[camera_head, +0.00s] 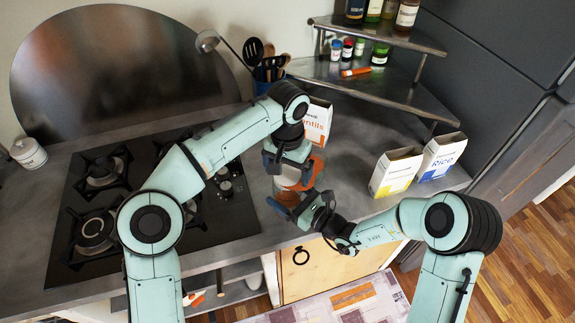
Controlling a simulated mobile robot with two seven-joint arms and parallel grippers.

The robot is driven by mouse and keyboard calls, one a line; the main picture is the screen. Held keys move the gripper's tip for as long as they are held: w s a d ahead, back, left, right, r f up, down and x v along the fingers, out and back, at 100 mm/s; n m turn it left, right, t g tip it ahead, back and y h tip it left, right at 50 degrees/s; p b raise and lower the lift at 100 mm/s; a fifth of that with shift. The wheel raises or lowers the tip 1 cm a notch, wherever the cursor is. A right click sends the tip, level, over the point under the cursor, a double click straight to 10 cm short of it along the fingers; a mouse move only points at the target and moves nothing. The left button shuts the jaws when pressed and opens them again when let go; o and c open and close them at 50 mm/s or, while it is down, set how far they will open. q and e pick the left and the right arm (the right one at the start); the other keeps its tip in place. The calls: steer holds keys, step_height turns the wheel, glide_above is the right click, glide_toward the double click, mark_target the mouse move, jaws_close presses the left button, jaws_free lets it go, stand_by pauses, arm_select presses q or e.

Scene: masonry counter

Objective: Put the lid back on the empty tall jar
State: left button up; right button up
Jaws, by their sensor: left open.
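My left gripper (288,164) is open and points down over a clear or pale jar-like object (288,181) near the counter's front edge. An orange part (314,170) shows beside its fingers. My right gripper (302,208) is just below and in front, close to a small brown-orange round piece (288,198). The grippers cover much of these things, so I cannot tell which is jar and which is lid, or whether they touch. The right jaws' opening is unclear too.
A black gas hob (150,222) fills the counter's left. A white lidded canister (28,153) stands at far left. A lentils box (318,122) stands behind the grippers; a yellow-marked box (395,172) and a rice box (441,156) stand right. A corner shelf (405,93) holds bottles.

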arm_select(q)
steer(key=c, duration=1.1)
steer(key=o, duration=1.2)
step_height(320, 180, up, 12)
